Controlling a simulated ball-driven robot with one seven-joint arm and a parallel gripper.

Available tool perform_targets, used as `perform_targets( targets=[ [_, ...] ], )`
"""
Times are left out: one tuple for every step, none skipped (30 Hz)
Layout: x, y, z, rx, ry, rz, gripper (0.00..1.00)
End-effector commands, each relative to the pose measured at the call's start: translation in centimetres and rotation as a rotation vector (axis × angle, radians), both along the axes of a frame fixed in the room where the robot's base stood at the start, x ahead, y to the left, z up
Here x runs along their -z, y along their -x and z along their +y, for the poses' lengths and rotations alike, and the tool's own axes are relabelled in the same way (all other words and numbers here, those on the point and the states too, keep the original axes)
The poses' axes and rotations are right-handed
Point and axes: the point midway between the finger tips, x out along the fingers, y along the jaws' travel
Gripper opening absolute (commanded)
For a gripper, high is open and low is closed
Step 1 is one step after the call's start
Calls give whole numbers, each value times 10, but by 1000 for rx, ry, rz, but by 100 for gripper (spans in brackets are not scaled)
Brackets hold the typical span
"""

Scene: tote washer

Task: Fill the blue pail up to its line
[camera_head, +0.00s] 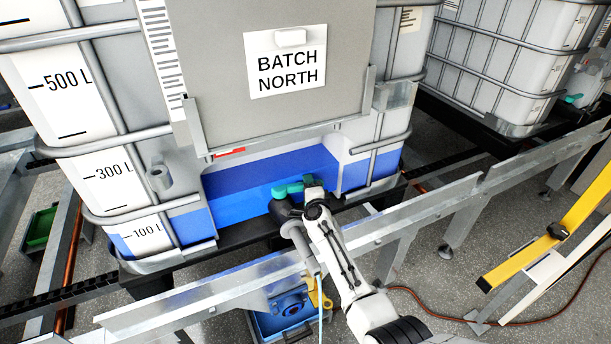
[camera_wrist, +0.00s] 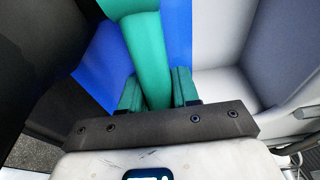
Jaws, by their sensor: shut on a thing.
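The tote marked BATCH NORTH (camera_head: 205,70) holds blue liquid (camera_head: 250,185) a little above its 100 L mark. A green valve handle (camera_head: 285,190) sits at its lower front. My gripper (camera_wrist: 158,92) is shut on this handle, which also shows between the fingers in the wrist view (camera_wrist: 146,50).
A metal rail (camera_head: 210,297) runs across in front of the tote. A yellow thing (camera_head: 319,294) is beside the pail. A second tote (camera_head: 500,60) stands at the back right. A yellow post (camera_head: 545,245) and a red-brown hose (camera_head: 445,314) are at the right.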

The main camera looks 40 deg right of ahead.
Motion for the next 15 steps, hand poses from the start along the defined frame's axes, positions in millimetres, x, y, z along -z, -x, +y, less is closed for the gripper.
perform_targets(
  targets=[
    [1, 1, 1, 3, -1, 2, 0],
    [1, 1, 1, 4, -1, 2, 0],
    [2, 1, 0, 5, -1, 2, 0],
    [2, 1, 0, 5, 0, 1, 0],
    [2, 1, 0, 4, 0, 1, 0],
    [2, 1, 0, 4, 0, 1, 0],
    [2, 1, 0, 4, 0, 1, 0],
    [2, 1, 0, 4, 0, 2, 0],
    [2, 1, 0, 4, 0, 2, 31],
    [2, 1, 0, 4, 0, 2, 34],
    [2, 1, 0, 4, 0, 2, 37],
    [2, 1, 0, 4, 0, 1, 41],
    [2, 1, 0, 4, 0, 1, 44],
    [1, 1, 0, 4, 0, 1, 46],
    [1, 1, 0, 4, 0, 1, 50]
  ],
)
